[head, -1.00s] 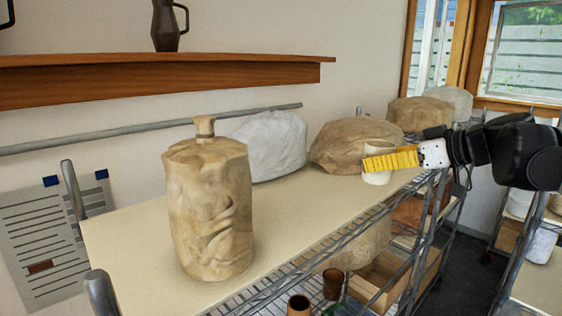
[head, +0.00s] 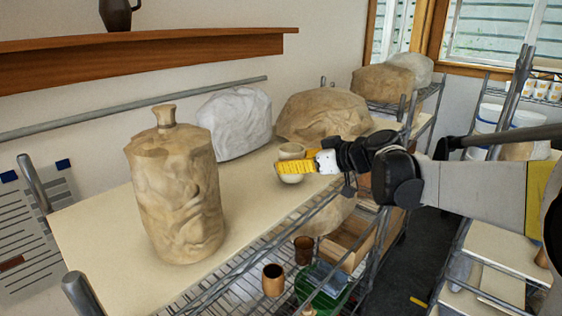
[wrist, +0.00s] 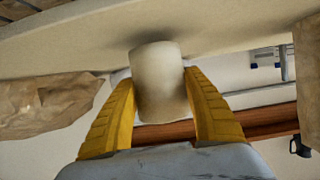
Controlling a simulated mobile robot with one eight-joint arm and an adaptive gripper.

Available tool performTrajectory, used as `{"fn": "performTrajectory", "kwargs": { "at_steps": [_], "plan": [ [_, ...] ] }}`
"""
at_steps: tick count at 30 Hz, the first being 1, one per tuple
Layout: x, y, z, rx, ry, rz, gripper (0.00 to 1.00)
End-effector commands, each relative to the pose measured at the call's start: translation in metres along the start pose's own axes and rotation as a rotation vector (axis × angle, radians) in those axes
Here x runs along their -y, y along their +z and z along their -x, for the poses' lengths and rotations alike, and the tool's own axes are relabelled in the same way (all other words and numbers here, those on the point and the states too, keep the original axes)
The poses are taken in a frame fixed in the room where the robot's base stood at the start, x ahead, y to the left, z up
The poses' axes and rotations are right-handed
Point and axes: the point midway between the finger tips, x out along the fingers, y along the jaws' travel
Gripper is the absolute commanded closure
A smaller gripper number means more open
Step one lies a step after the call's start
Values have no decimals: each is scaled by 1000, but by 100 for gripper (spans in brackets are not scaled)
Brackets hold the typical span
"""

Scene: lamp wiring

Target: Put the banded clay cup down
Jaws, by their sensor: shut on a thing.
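The clay cup (head: 291,151) is pale cream and looks upright, over the tan shelf top (head: 98,232) in front of the large brown wrapped lump. My gripper (head: 297,167) has yellow ribbed fingers, shut on the cup's sides from the right. In the wrist view the cup (wrist: 158,72) sits between both fingers (wrist: 160,95), its far end close to the tan surface with a shadow beside it. I cannot tell whether it touches. The fingers hide the cup's middle in the head view, and I make out no clear band.
A tall wrapped bottle-like form (head: 176,195) stands left on the shelf top. A white wrapped lump (head: 234,124) and a brown wrapped lump (head: 322,116) stand behind. The front left and middle of the top are bare. Brown cups (head: 273,280) stand on the wire shelf below.

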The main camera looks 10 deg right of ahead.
Motion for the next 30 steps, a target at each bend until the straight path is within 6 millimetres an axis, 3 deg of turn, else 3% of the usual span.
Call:
{"fn": "performTrajectory", "kwargs": {
  "at_steps": [14,15,16,27,30],
  "plan": [
    [0,15,-6,0,0,0,82],
    [0,14,-6,0,0,0,33],
    [0,14,-5,0,0,0,24],
    [0,10,-4,0,0,0,21],
    [-1,12,7,0,2,0,21]
  ]
}}
